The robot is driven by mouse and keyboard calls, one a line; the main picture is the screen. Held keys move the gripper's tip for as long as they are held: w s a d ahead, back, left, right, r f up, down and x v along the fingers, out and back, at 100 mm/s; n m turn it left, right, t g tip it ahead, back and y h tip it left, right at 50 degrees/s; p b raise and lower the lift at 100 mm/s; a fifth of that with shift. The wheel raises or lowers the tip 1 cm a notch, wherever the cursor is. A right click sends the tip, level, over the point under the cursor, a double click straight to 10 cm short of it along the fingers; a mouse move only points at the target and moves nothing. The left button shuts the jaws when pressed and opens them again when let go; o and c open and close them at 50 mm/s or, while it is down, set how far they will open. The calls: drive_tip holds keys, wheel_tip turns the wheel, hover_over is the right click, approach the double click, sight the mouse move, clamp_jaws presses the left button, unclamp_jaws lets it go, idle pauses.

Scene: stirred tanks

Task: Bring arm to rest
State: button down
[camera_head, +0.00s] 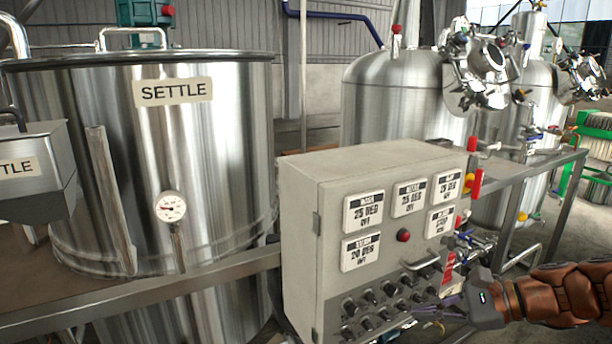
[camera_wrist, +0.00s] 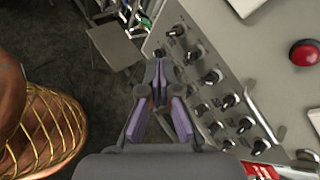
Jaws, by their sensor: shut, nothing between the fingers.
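My gripper (camera_head: 442,309) reaches in from the right in the head view, close to the lower right front of a grey control box (camera_head: 300,215). In the wrist view my gripper (camera_wrist: 159,66) shows its purple-sided fingers drawn together at the tips, with nothing between them. The fingertips are near the black knobs (camera_wrist: 209,78) on the control box panel (camera_wrist: 240,50). I cannot tell whether they touch a knob. My brown arm extends to the right edge of the head view.
A steel tank marked SETTLE (camera_head: 220,140) stands at the left. More steel tanks (camera_head: 390,105) stand behind the box. The panel carries several displays (camera_head: 364,212), a red button (camera_head: 404,235) and a handle (camera_head: 424,263). A metal rail (camera_head: 150,292) runs left of the box.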

drive_tip(key=s+a+f+n+g+h+p, duration=0.25)
drive_tip(key=s+a+n+g+h, duration=0.3)
drive_tip(key=s+a+n, duration=0.6)
drive_tip(key=s+d+f+n+h, duration=0.1)
drive_tip(key=s+d+n+h, duration=0.2)
drive_tip(key=s, duration=0.3)
drive_tip(key=s+d+n+g+h+p, duration=0.1)
drive_tip(key=s+d+n+h, duration=0.2)
drive_tip(key=s, duration=0.4)
drive_tip(key=shift+d+f+p, duration=0.3)
drive_tip(key=shift+d+f, duration=0.05)
drive_tip(key=shift+d, duration=0.1)
